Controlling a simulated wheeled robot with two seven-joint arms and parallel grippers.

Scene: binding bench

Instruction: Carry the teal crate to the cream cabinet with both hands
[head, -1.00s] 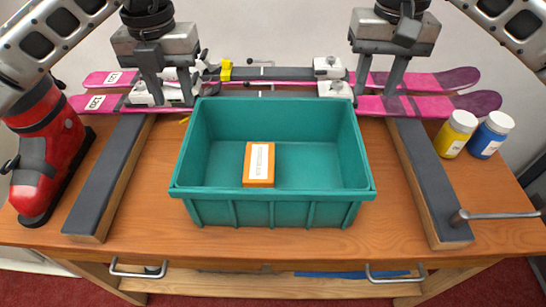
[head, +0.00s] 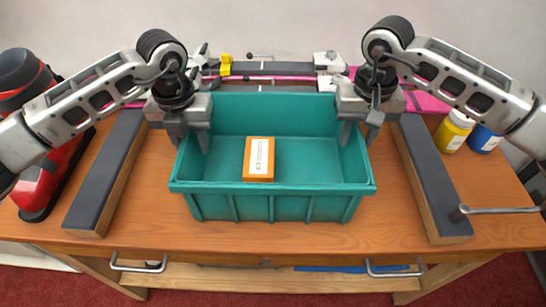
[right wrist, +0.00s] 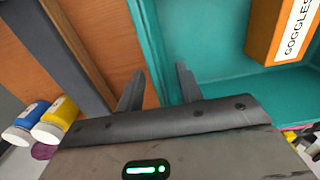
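The teal crate (head: 320,188) stands on the wooden bench, with an orange box (head: 259,172) lying inside. My left gripper (head: 190,140) is open at the crate's left wall, one finger on each side of it. My right gripper (head: 359,138) is open at the right wall. In the right wrist view my right gripper (right wrist: 158,88) has one finger outside and one inside the crate wall (right wrist: 148,40), with gaps showing. The box's label reads "GOGGLES" there. The cream cabinet is not in view.
Dark-topped bars (head: 108,175) and (head: 432,175) flank the crate. A red ski boot (head: 50,175) is left. Pink skis (head: 425,101) lie behind. Yellow (head: 453,132) and blue (head: 485,138) jars stand right. A metal handle (head: 500,210) sticks out at the right bar.

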